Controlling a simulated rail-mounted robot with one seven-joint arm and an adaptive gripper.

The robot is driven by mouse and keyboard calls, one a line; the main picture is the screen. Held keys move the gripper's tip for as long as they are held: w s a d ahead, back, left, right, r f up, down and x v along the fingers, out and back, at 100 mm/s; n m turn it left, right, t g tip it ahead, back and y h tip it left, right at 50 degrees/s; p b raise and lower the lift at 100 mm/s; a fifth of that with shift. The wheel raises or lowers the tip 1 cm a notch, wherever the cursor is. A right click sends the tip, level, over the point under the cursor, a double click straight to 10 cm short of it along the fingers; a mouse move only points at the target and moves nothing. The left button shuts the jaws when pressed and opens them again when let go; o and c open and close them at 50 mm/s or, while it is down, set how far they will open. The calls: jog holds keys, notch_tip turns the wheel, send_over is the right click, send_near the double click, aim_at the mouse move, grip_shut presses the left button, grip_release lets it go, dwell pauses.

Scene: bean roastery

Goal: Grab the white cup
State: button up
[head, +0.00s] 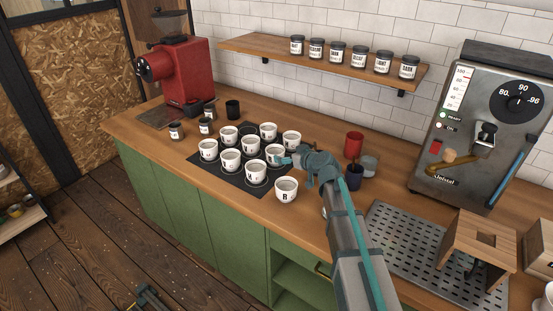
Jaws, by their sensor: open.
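Several white cups with dark letters stand in rows on a dark mat (216,180) on the wooden counter. Another white cup (286,190), marked with what looks like a B, stands upright on bare wood just off the mat's front right corner. My gripper (284,160) is open, at the right end of the cup group. It overlaps a white cup (273,150) in the picture and partly hides it. I cannot tell whether it touches that cup. The cup marked B is nearer the counter's front edge than my gripper. No cup is visibly held.
A red grinder (187,73) stands at the back left and a grey espresso machine (480,130) at the right. A red cup (353,144) and a dark blue cup (355,176) stand right of my gripper. A metal drip grate (400,235) and wooden stand (478,243) lie front right.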

aim_at(271, 149)
jog(key=p+x, duration=0.1)
jog(key=x, duration=0.3)
jog(key=shift+w+a, duration=0.2)
jog(key=shift+w, duration=0.15)
jog(key=p+x, duration=0.3)
jog(key=x, duration=0.1)
jog(key=shift+w+a+f, duration=0.15)
jog(key=shift+a+f, duration=0.05)
jog(key=shift+f, duration=0.1)
jog(key=shift+w+a+f+p, duration=0.3)
jog(key=shift+f+p, duration=0.05)
jog(key=c, duration=1.2)
jog(key=shift+r, duration=0.1)
